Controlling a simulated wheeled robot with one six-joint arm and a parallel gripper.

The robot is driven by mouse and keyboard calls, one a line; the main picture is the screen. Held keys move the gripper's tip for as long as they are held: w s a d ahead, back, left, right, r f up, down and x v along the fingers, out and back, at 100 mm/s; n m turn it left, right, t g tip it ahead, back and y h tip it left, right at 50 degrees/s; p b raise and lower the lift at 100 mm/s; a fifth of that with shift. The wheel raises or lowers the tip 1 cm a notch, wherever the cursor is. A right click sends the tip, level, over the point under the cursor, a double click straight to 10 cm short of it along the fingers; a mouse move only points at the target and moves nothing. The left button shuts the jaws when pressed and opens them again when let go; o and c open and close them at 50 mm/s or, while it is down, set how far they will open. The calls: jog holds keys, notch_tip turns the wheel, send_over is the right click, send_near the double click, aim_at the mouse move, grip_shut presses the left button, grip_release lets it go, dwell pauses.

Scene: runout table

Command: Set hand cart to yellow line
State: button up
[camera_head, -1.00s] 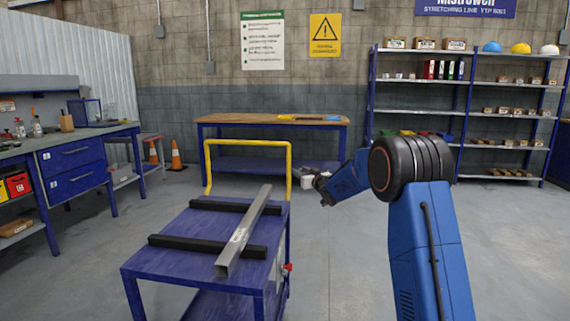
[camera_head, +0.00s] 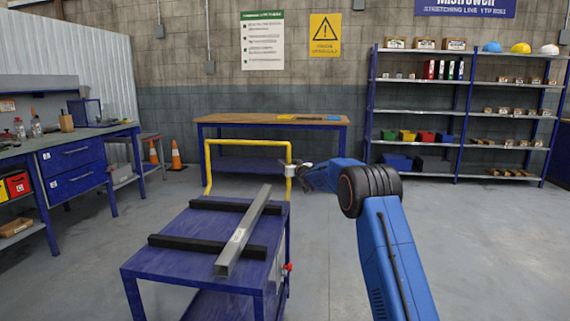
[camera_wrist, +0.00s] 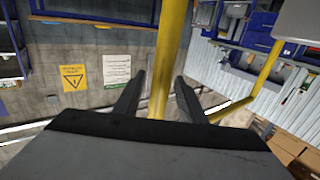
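The hand cart (camera_head: 185,250) is blue with a yellow tube handle (camera_head: 240,142) at its far end. A grey square metal bar (camera_head: 245,235) lies lengthwise on two black crossbars on its top. My gripper (camera_head: 290,171) is at the handle's right upright, below the top corner. In the wrist view, the yellow handle tube (camera_wrist: 167,60) runs between the fingers of my gripper (camera_wrist: 160,78). The fingers look apart, one on each side of the tube, with a gap on the left. I cannot tell whether either touches. No yellow floor line shows.
A wooden-topped workbench (camera_head: 270,119) stands behind the cart by the wall. Shelving (camera_head: 465,115) stands at the back right, and a blue drawer bench (camera_head: 75,165) at the left. Floor right of the cart is clear.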

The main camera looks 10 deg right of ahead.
jog(key=shift+x, duration=0.85)
